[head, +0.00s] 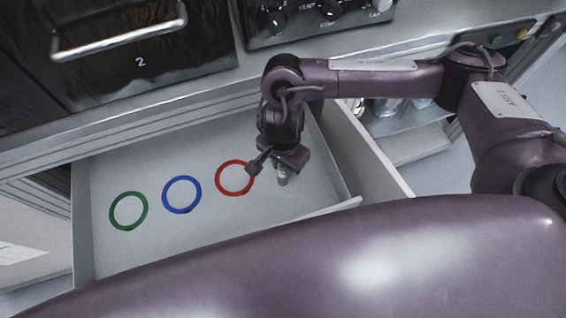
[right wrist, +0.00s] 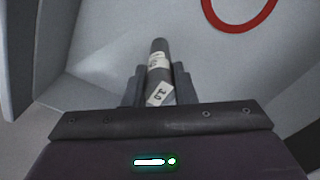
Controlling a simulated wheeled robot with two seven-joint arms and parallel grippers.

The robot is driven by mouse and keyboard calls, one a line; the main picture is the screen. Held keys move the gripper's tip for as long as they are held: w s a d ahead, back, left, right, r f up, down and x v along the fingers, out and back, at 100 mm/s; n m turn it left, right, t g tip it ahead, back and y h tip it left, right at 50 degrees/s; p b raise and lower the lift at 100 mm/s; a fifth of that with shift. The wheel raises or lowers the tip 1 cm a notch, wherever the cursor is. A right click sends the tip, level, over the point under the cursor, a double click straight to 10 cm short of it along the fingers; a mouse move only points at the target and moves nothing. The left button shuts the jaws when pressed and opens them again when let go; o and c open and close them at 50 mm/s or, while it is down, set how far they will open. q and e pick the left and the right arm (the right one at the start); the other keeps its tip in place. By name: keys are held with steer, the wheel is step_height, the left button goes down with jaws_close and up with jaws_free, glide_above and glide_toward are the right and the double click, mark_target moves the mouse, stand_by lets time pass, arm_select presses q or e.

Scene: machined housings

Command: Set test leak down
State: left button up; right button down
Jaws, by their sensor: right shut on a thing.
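The test leak is a small grey cylinder with a white label reading 3.0, held between the fingers in the right wrist view (right wrist: 158,60). Whether the cylinder touches the drawer floor I cannot tell. My left gripper is not in view.
The open drawer (head: 285,215) also has a blue ring (head: 182,194) and a green ring (head: 128,211) on its floor. The drawer's right wall (head: 362,150) stands close to my right gripper. A dark door with a handle (head: 120,40) and a knob panel (head: 315,14) are behind.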

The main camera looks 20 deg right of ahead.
steer(key=shift+f, duration=0.2)
steer(key=c, duration=1.2)
jaws_free()
steer(key=shift+r, duration=0.1)
step_height(320, 180, up, 12)
steer(key=shift+r+p, duration=0.1)
steer(key=shift+p, duration=0.3)
